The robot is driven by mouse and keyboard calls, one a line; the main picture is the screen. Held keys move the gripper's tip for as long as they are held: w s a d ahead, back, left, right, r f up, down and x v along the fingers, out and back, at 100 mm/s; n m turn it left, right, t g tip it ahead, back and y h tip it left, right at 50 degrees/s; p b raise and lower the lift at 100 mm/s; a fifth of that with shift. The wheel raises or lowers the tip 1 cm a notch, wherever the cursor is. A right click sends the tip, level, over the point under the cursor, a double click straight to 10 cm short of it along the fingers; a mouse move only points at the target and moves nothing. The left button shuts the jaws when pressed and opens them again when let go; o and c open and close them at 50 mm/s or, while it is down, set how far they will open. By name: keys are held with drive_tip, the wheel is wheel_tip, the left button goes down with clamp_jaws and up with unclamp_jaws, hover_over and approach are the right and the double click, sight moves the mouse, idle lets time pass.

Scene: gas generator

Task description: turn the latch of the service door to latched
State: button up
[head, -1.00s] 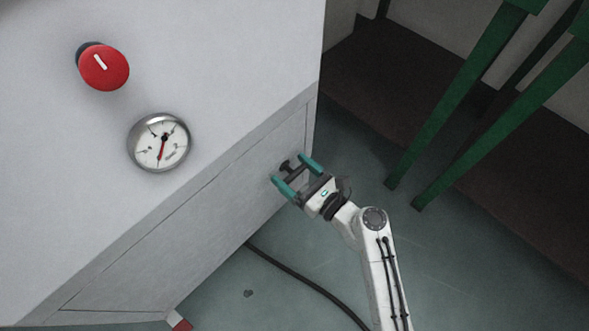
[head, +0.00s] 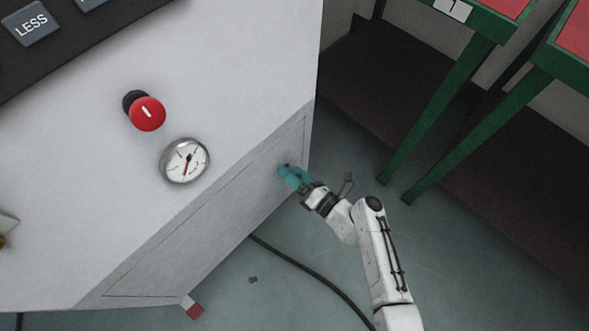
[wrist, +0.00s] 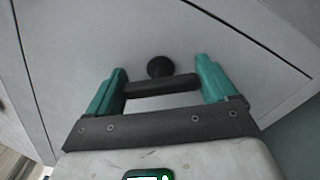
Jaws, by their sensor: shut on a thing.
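The service door (head: 222,222) is a grey panel low on the side of the light grey generator housing. Its latch is a dark bar (wrist: 163,87) in front of a round dark base (wrist: 160,66), seen in the wrist view. My gripper (head: 289,176), with teal fingers, is at the door's upper right part. Its fingers are shut on the two ends of the latch bar, which lies across between them. In the head view the fingers overlap and mostly hide the latch. The door looks flush with the housing.
A red knob (head: 147,113) and a round gauge (head: 185,161) are on the housing above the door. A black cable (head: 305,275) lies on the floor. Green-legged stands (head: 437,112) are at the right. Open floor lies below my arm.

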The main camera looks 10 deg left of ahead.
drive_tip(key=m+p, duration=0.1)
drive_tip(key=m, duration=0.2)
drive_tip(key=shift+m+p, duration=0.3)
drive_tip(key=shift+p, duration=0.05)
drive_tip(key=shift+f+m+p, duration=0.1)
drive_tip(key=shift+m+p, duration=0.45)
drive_tip(key=shift+m, duration=0.95)
drive_tip(key=o, duration=1.3)
drive_tip(key=shift+d, duration=0.1)
drive_tip(key=p+v, duration=0.3)
drive_tip(key=v, duration=0.7)
drive_tip(key=shift+s+d, duration=0.25)
drive_tip(key=shift+d, duration=0.05)
